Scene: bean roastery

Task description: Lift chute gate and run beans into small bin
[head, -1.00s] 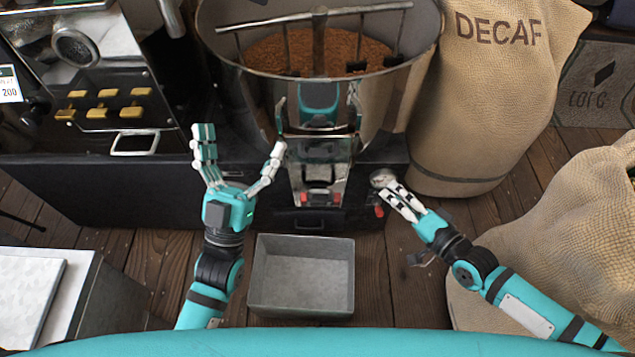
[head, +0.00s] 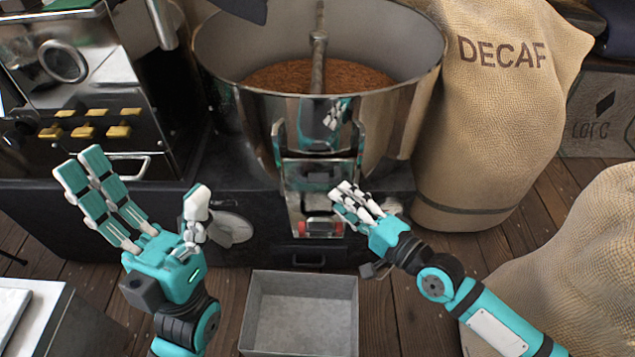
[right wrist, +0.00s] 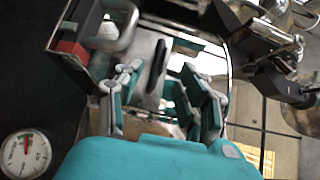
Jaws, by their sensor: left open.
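The metal chute (head: 318,172) is on the front of the round steel bean drum (head: 230,75), with a red piece (head: 320,229) low on it. I cannot tell whether its gate is raised. The small grey bin (head: 350,310) stands on the floor below and looks empty. My right gripper (head: 347,203) is at the chute's right side, its fingers partly overlapping it. In the right wrist view its fingers (right wrist: 160,92) are apart, with chute metal (right wrist: 143,62) beyond them; contact is unclear. My left gripper (head: 138,190) is open and empty, left of the chute.
Brown beans (head: 290,76) lie in the drum around an upright shaft (head: 318,50). A DECAF sack (head: 490,120) stands right of the drum and another sack (head: 590,240) is nearer. A dial gauge (right wrist: 26,153) shows in the right wrist view. Wooden floor is open around the bin.

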